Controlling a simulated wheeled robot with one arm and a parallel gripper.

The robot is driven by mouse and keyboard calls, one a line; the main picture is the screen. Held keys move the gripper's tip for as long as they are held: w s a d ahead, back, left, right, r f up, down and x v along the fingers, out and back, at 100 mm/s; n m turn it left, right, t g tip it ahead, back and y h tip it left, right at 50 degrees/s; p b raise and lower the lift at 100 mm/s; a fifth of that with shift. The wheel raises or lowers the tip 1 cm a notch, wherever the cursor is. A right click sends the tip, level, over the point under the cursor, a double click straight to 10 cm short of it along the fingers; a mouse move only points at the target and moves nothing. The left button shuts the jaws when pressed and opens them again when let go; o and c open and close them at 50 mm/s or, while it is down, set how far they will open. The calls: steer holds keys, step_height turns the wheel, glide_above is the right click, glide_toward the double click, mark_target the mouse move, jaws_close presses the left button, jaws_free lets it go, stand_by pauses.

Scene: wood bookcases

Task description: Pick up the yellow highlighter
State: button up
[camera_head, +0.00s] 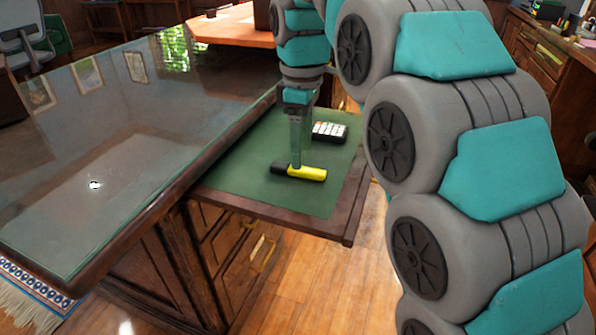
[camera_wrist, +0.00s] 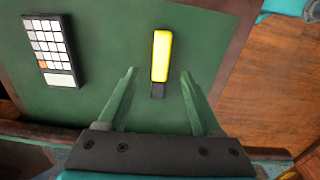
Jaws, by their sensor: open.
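The yellow highlighter (camera_head: 306,172) lies on the green top of a pull-out desk board, with its dark cap end toward the left in the head view. In the wrist view the highlighter (camera_wrist: 161,58) points away from my gripper, with its dark end nearest me. My gripper (camera_head: 295,165) points down over the board at the highlighter. In the wrist view my gripper (camera_wrist: 158,72) is open, with one finger on each side of the highlighter's dark end. The fingers look apart from it. I cannot tell the exact height of the fingertips above the board.
A dark calculator with pale keys (camera_head: 329,132) lies behind the highlighter; in the wrist view the calculator (camera_wrist: 50,48) is at left. The pull-out board (camera_head: 240,188) adjoins the large glass-topped desk (camera_head: 120,150). Wood floor (camera_head: 330,270) lies beyond the board's edge.

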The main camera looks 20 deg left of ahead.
steer(key=shift+a+f, duration=0.1)
steer(key=shift+f, duration=1.8)
jaws_close()
